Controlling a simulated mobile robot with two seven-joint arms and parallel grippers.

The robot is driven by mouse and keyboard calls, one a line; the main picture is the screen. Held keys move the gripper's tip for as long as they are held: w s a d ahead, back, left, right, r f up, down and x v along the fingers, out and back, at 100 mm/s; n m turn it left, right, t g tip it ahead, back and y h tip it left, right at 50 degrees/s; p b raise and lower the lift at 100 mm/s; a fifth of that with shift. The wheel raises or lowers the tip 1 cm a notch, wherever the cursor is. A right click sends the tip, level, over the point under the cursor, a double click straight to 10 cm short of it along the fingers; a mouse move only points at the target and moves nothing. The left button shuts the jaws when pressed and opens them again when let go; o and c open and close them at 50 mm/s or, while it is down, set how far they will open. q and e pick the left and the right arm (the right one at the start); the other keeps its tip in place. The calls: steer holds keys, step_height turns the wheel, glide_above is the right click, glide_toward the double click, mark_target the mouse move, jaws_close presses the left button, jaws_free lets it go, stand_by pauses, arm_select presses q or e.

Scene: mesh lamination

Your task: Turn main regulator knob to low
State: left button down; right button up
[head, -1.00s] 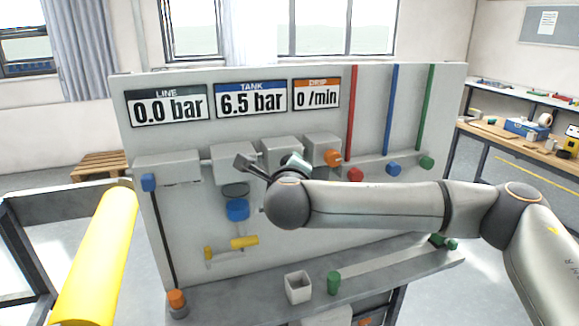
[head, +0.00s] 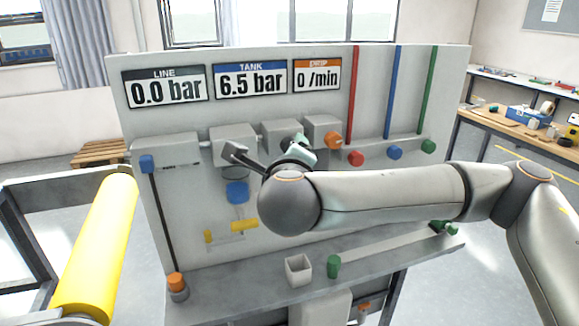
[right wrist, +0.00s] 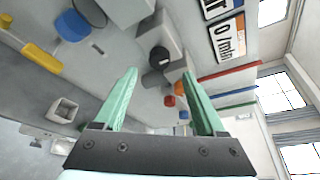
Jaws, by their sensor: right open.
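A black round knob (right wrist: 159,57), which I take to be the main regulator knob, stands out from a grey box in the right wrist view. A small pale mark shows on its face. My right gripper (right wrist: 160,73) is open, with its two pale green fingers apart and nothing between them. The knob appears ahead of the fingertips, between them, and apart from them. In the head view the right gripper (head: 300,150) is in front of the row of boxes and largely hides the knob there. My left gripper is not in view.
The panel (head: 190,220) displays LINE 0.0 bar and TANK 6.5 bar. An orange knob (head: 332,140), a red knob (head: 355,158) and a blue knob (head: 394,153) lie right of the gripper. A yellow handle (head: 244,226) is below left. A white cup (head: 298,270) stands on the ledge.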

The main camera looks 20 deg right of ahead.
steer(key=v, duration=0.5)
steer(key=shift+s+b, duration=0.1)
steer(key=shift+b, duration=0.2)
steer(key=s+a+f+m+g+y, duration=0.1)
steer(key=a+f+m+g+y, duration=0.2)
steer(key=a+f+m+y, duration=0.75)
steer(key=s+a+f+m+g+y, duration=0.15)
steer(key=a+f+m, duration=0.4)
steer(key=f, duration=0.95)
steer(key=s+d+f+m+h, duration=0.1)
steer(key=s+d+f+m, duration=0.25)
steer(key=f+m, duration=0.4)
steer(key=s+d+f+m+h, duration=0.1)
steer(key=s+d+f+m, duration=0.1)
steer(key=d+f+m, duration=0.35)
steer(key=s+d+f+m+h, duration=0.3)
steer(key=s+d+f+m, duration=0.6)
steer(key=s+f+m, duration=0.4)
steer(key=shift+s+d+g, duration=0.4)
steer(key=shift+s+g, duration=0.05)
steer(key=shift+s, duration=0.3)
